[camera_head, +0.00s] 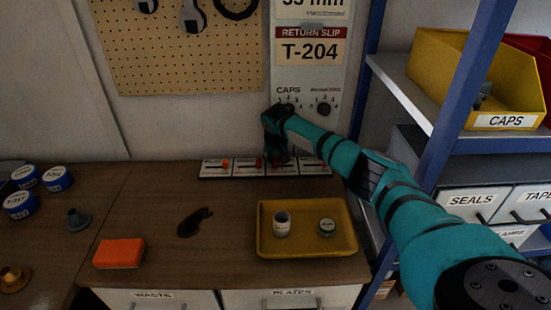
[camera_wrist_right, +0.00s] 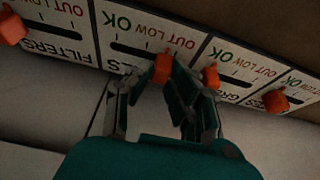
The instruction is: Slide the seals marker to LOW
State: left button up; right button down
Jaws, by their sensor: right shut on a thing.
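A row of white slider panels (camera_head: 216,168) stands at the back of the bench, each with a slot marked OK, LOW and OUT. My right gripper (camera_head: 277,160) reaches down to this row. In the right wrist view, upside down, its fingers (camera_wrist_right: 160,88) are closed around an orange marker (camera_wrist_right: 162,68) on the panel beside FILTERS. That marker sits toward the OUT end of its slot. The panel's name is mostly hidden by the fingers; only its last letters show, so I cannot read SEALS. My left gripper is out of view.
Neighbouring orange markers sit close by on the FILTERS panel (camera_wrist_right: 12,28) and the panels on the other side (camera_wrist_right: 210,76). A yellow tray (camera_head: 345,242) holds two small containers. An orange block (camera_head: 119,253) lies on the bench. A blue shelf post (camera_head: 470,85) stands right.

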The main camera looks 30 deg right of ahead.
jog(key=shift+s+d+r+p, duration=0.15)
jog(key=shift+s+d+p, duration=0.35)
jog(key=shift+d+p, duration=0.4)
jog(key=shift+s+d+f, duration=0.1)
jog(key=shift+s+f, duration=0.05)
jog(key=shift+f, duration=0.05)
jog(key=c, duration=1.2)
grip_release()
jog(key=shift+c, duration=0.2)
jog(key=shift+r, duration=0.1)
notch_tip(320, 180, up, 10)
